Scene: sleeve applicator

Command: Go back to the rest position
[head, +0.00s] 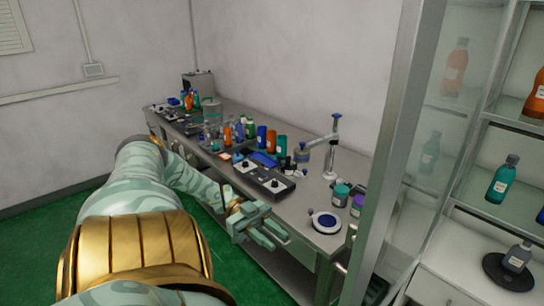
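My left arm reaches in from the lower left. My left gripper (278,240) hangs beside the front edge of the metal workbench (318,268). Its two pale green fingers stand apart with a gap between them, and I see nothing held in it. Behind it on the bench lies a dark control box (270,183) with knobs. A round white dish with a dark blue centre (326,222) sits on the bench to the right of the gripper, apart from it. My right gripper is not in view.
Several coloured bottles (261,137) stand along the bench, with a grey stand (331,155) and a teal-lidded jar (341,194) nearer. A glass cabinet (399,120) with bottles on shelves rises at the right. Green floor (40,245) is open at the left.

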